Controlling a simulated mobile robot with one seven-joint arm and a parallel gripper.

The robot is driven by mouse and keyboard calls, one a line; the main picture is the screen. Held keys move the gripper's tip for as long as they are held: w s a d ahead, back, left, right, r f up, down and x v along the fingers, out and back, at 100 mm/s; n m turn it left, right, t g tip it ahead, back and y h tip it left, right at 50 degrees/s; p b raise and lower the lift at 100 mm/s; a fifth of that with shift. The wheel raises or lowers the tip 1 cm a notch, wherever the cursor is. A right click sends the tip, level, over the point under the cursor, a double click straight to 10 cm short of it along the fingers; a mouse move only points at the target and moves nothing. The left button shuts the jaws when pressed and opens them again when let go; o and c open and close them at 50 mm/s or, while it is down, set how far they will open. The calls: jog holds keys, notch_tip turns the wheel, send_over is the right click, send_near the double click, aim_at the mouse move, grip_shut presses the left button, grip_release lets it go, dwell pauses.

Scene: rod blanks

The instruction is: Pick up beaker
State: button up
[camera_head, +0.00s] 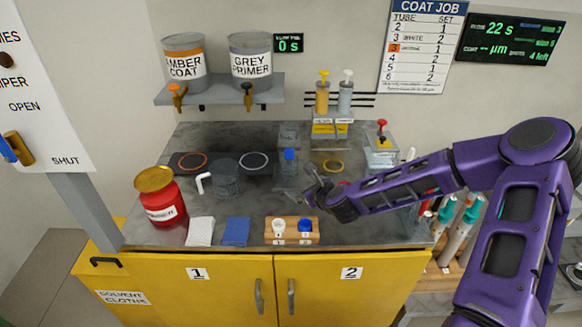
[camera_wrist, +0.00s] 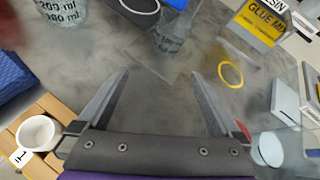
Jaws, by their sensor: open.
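A clear glass beaker (camera_head: 227,182) with dark markings stands on the grey bench, left of centre. The beaker's upper part is cut off in the wrist view.
A bent white piece (camera_head: 202,182) is left of the beaker. A red jar (camera_head: 161,200), white cloth (camera_head: 200,231), blue cloth (camera_head: 235,231) and wooden cup rack (camera_head: 292,239) line the front. A yellow ring (camera_head: 333,166) lies behind the gripper.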

aim_at(292, 173)
jog(key=shift+w+a+r+m+t, duration=0.15)
jog(key=shift+w+r+m+t, duration=0.35)
jog(key=shift+m, duration=0.6)
jog(key=shift+w+a+r, duration=0.1)
jog(key=shift+w+r, duration=0.1)
jog(key=shift+w, duration=0.15)
jog(key=x, duration=0.6)
jog(key=shift+a, duration=0.1)
jog(key=shift+x, duration=2.75)
jog(key=shift+w+r, duration=0.1)
jog(key=shift+r, duration=0.1)
jog(key=c, duration=1.2)
